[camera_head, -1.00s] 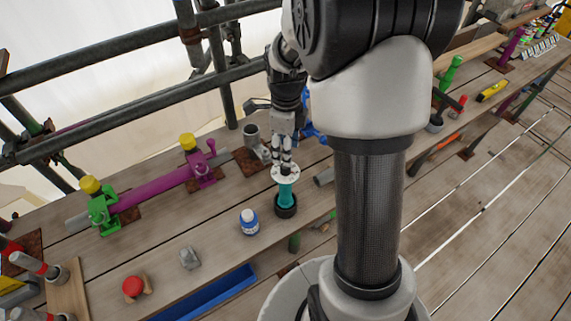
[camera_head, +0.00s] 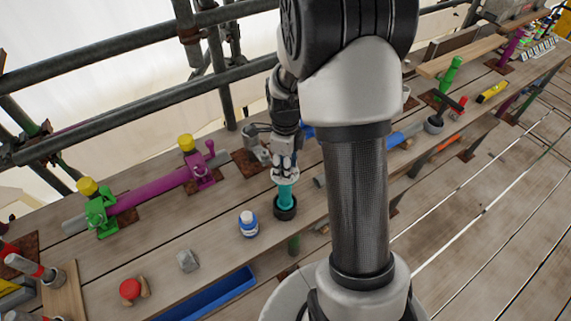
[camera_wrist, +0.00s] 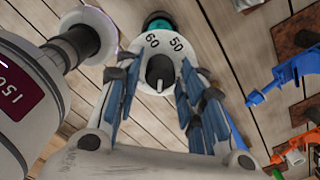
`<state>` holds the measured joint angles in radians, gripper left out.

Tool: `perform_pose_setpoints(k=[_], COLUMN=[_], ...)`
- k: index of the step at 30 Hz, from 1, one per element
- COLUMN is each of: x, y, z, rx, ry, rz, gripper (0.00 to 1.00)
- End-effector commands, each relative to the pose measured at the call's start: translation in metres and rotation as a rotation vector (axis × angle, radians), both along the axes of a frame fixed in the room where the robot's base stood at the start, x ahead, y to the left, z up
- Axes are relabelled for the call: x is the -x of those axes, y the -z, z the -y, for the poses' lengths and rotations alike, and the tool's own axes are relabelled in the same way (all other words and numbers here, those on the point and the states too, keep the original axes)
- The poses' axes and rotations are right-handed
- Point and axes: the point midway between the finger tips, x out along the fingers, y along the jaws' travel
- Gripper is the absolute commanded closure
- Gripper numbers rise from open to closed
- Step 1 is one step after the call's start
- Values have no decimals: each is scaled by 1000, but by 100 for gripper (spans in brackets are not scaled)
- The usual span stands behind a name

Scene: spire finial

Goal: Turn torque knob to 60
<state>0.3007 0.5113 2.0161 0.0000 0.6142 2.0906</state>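The torque knob is a white dial (camera_wrist: 150,46) marked 50 and 60, with a black grip (camera_wrist: 159,72) in its middle. In the head view, the dial (camera_head: 285,177) tops an upright teal cylinder (camera_head: 285,194) standing in a dark round holder (camera_head: 285,212) on the plank. My gripper (camera_wrist: 160,64) is directly over the dial. Its fingers stand apart on either side of the black grip, with gaps showing. In the head view, my gripper (camera_head: 284,165) partly hides the dial. The other dial marks are hidden.
A grey block (camera_head: 188,260), a red round object (camera_head: 131,289) and a purple clamped tube (camera_head: 155,187) lie farther left. Scaffold rails (camera_head: 130,103) run behind. A blue tray (camera_head: 205,296) is in front.

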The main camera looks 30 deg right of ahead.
Motion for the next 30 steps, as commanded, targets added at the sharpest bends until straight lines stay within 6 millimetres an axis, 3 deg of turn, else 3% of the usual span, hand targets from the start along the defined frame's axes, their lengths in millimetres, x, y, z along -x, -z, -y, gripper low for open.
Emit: perform_pose_setpoints(k=[14, 23, 30], x=[0, 0, 0], y=[0, 0, 0], z=[0, 0, 0], rx=[0, 0, 0], ry=[0, -39, -176], rz=[0, 0, 0], gripper=[98, 98, 98])
